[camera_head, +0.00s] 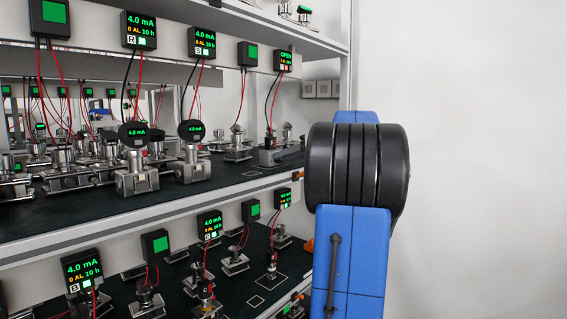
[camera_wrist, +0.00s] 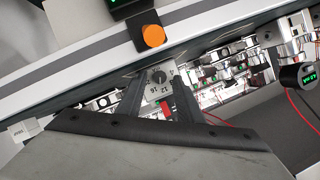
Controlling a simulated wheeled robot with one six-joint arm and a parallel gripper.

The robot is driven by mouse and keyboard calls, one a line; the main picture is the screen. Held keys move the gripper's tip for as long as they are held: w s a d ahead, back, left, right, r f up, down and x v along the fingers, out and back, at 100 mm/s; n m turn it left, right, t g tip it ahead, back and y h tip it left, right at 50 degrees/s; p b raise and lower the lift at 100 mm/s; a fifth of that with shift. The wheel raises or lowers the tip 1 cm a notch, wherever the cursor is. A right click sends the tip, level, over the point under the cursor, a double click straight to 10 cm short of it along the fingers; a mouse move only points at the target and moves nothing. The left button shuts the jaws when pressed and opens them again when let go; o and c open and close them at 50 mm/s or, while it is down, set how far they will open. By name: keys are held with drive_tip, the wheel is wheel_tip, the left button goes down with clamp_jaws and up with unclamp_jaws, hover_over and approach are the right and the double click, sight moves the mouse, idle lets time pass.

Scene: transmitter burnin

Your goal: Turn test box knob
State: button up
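The fingers are apart, with the dial showing in the gap. I cannot tell whether either finger touches the knob. In the head view, my blue and black arm stands in front of the shelf's right end, and my gripper and the knob do not show there.
An orange round cap (camera_wrist: 153,36) sits by the white shelf rail, close above the fingers. Shelves hold several metal transmitters (camera_head: 137,174) and black display boxes (camera_head: 139,30) with red and black wires. Bare wall (camera_head: 480,150) fills the right.

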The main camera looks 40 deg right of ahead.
drive_tip(key=n+h, duration=0.2)
drive_tip(key=n, duration=0.1)
drive_tip(key=shift+a, duration=0.3)
drive_tip(key=shift+s+r, duration=0.15)
drive_tip(key=shift+s, duration=0.1)
drive_tip(key=v, duration=1.7)
drive_tip(key=w+a+f+g, duration=0.1)
drive_tip(key=a+f+g, duration=0.1)
drive_tip(key=a+f, duration=0.6)
drive_tip(key=w+a+f+g, duration=0.1)
drive_tip(key=a+f+g, duration=0.2)
drive_tip(key=a+f, duration=0.5)
drive_tip(key=shift+w+a+n, duration=0.35)
drive_tip(key=shift+a+n, duration=0.05)
drive_tip(key=shift+a, duration=5)
